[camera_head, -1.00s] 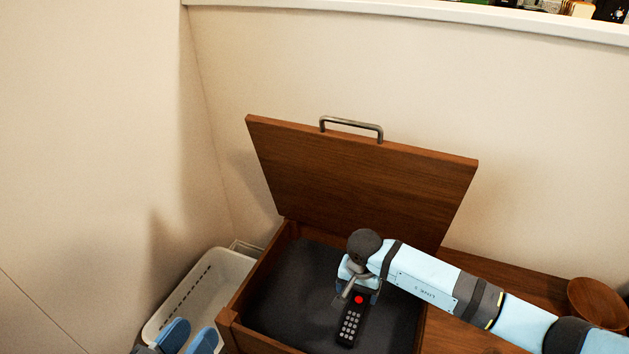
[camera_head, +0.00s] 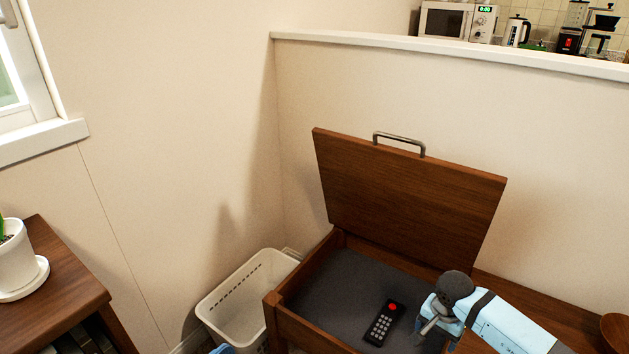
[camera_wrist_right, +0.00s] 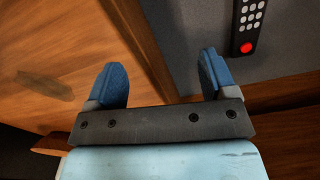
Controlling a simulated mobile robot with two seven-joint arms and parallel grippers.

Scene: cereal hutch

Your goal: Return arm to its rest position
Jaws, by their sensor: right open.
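My right gripper (camera_head: 436,322) is over the right side of an open wooden box (camera_head: 290,322), to the right of a black remote (camera_head: 383,323). In the right wrist view my right gripper (camera_wrist_right: 163,75) shows its two blue fingers spread apart with nothing between them. The remote (camera_wrist_right: 247,25), with a red button, lies on the box's dark grey lining, apart from the fingers. The lid (camera_head: 410,190) stands raised. Only a sliver of my left gripper (camera_head: 225,349) shows at the bottom edge; its jaws are hidden.
A white basket (camera_head: 240,290) stands on the floor left of the box. A wooden shelf (camera_head: 50,275) with a potted plant is at the far left. A wooden bowl (camera_head: 615,332) is at the right edge. A half wall closes off the back.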

